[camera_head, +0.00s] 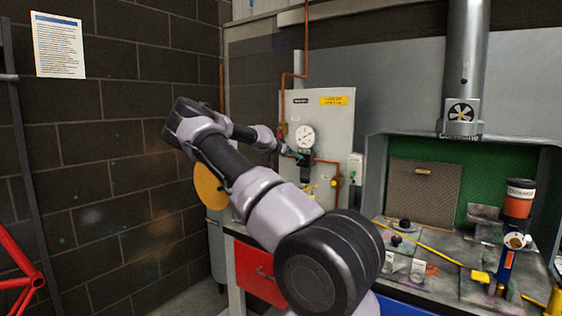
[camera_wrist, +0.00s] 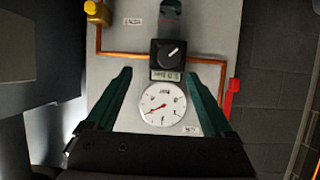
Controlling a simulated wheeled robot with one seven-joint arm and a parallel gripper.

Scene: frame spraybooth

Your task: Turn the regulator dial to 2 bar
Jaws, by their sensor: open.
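The regulator dial (camera_wrist: 168,53) is a black knob with a white mark pointing to the upper right in the wrist view. A small display (camera_wrist: 164,75) sits against it, its digits too small to read surely. A round white gauge (camera_wrist: 162,104) is beside it, its red needle pointing to the lower left; the gauge also shows in the head view (camera_head: 303,136). My gripper (camera_wrist: 160,72) is open and empty, its green fingers on either side of the gauge and short of the knob. In the head view, my gripper is at the panel, partly hiding the regulator.
The pale panel (camera_head: 322,108) carries copper pipe, a yellow label (camera_head: 335,100) and a yellow valve part (camera_wrist: 97,11). A red handle (camera_wrist: 231,95) is near the panel's right edge in the wrist view. A bench with a spray booth (camera_head: 425,190) stands to the right.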

